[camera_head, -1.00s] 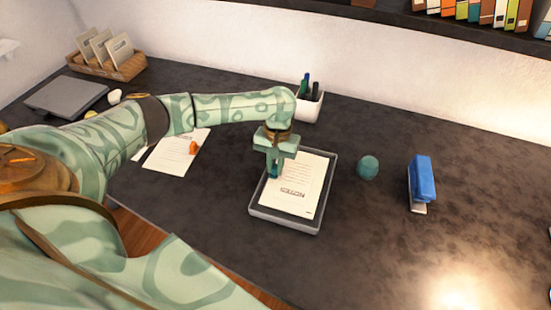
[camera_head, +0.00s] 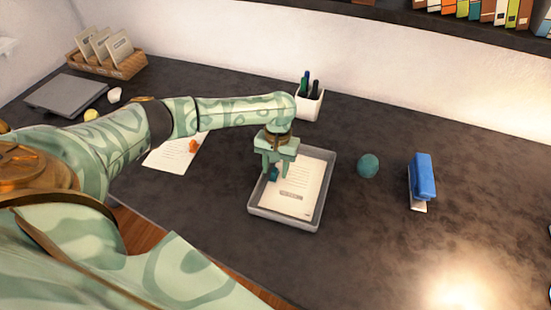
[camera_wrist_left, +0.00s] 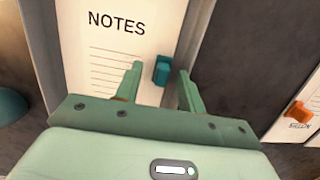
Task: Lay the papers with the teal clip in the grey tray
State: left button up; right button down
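The papers (camera_head: 300,192) lie flat inside the grey tray (camera_head: 285,222), printed side up. Their teal clip (camera_head: 274,173) is at the left edge of the sheet. In the left wrist view the papers (camera_wrist_left: 103,55) show the word NOTES, and the teal clip (camera_wrist_left: 162,71) sits at their edge. My left gripper (camera_head: 275,170) is above the tray's left side. In the wrist view its fingers (camera_wrist_left: 159,85) are spread, one on each side of the clip, with gaps between. My right gripper is not in view.
Another sheet with an orange clip (camera_head: 193,146) lies left of the tray, partly behind my arm. A pen cup (camera_head: 309,105) stands behind. A teal ball-like object (camera_head: 368,165) and a blue stapler (camera_head: 422,178) are to the right. The front right desk is clear.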

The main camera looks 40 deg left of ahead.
pick_arm(q)
notch_tip(320, 180, up, 16)
jog(key=w+p, duration=0.2)
jog(key=p, duration=0.4)
jog(key=shift+w+a+p, duration=0.2)
jog(key=shift+a+p, duration=0.15)
jog(key=shift+p, duration=0.05)
jog(key=shift+s, duration=0.1)
